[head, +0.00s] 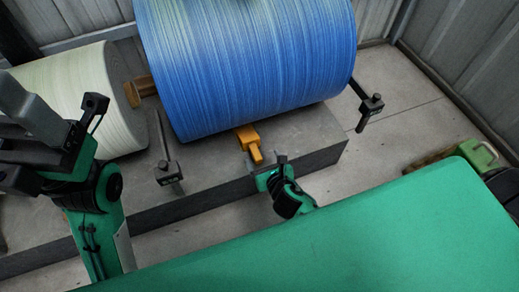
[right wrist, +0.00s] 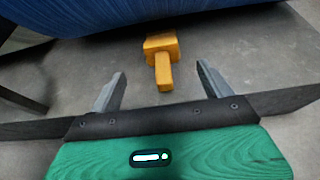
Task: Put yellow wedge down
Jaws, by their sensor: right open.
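The yellow wedge (head: 248,138) rests on the grey platform at the near lower edge of the blue roll (head: 250,60). In the right wrist view the wedge (right wrist: 162,44) has its block end towards the roll and its narrow handle towards me. My right gripper (head: 270,170) is open, just in front of the wedge. In the right wrist view its two fingers (right wrist: 160,80) stand apart on either side of the handle's line, with no visible contact. My left gripper (head: 40,120) is at the left of the head view; its jaws are not clear.
The grey platform (head: 215,150) carries the blue roll and a pale roll (head: 68,92). A tan block (head: 140,90) sits between the rolls. Dark posts stand near the blue roll, one at front left (head: 168,172) and one at right (head: 369,104). Concrete floor (head: 420,110) is open at right.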

